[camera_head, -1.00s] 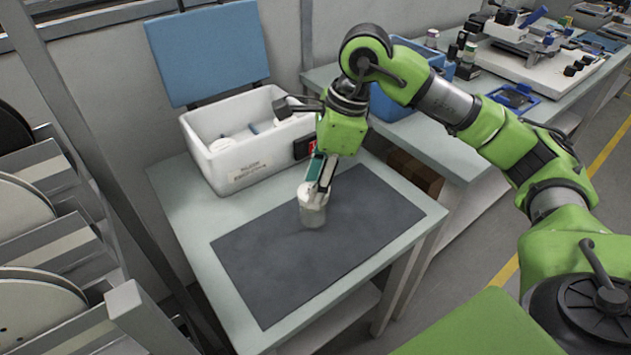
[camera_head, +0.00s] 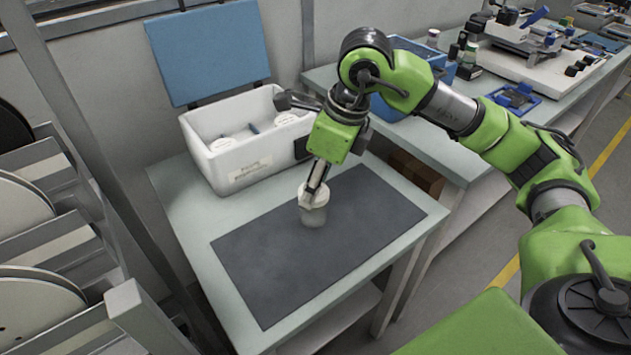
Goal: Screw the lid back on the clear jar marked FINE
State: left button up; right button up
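The clear jar (camera_head: 312,217) stands upright on the dark mat (camera_head: 290,268), near the mat's back edge. A whitish lid (camera_head: 314,194) is at the jar's top; whether it is threaded on cannot be told. Any marking on the jar is too small to read. My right gripper (camera_head: 312,192) points down at the lid from above and behind, with its fingers at the lid. The fingers overlap in this view, so their closure is unclear. My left gripper is not in view.
The mat in front of the jar is clear. A second table (camera_head: 440,150) with blue trays is at the right.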

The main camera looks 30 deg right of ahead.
jog(key=m+h, duration=0.1)
jog(key=m, duration=0.4)
jog(key=shift+t, duration=0.3)
jog(key=shift+m+h, duration=0.3)
jog(key=shift+m, duration=0.3)
jog(key=o, duration=1)
jog(key=c, duration=0.4)
jog(key=shift+o, duration=0.2)
jog(key=shift+r, duration=0.15)
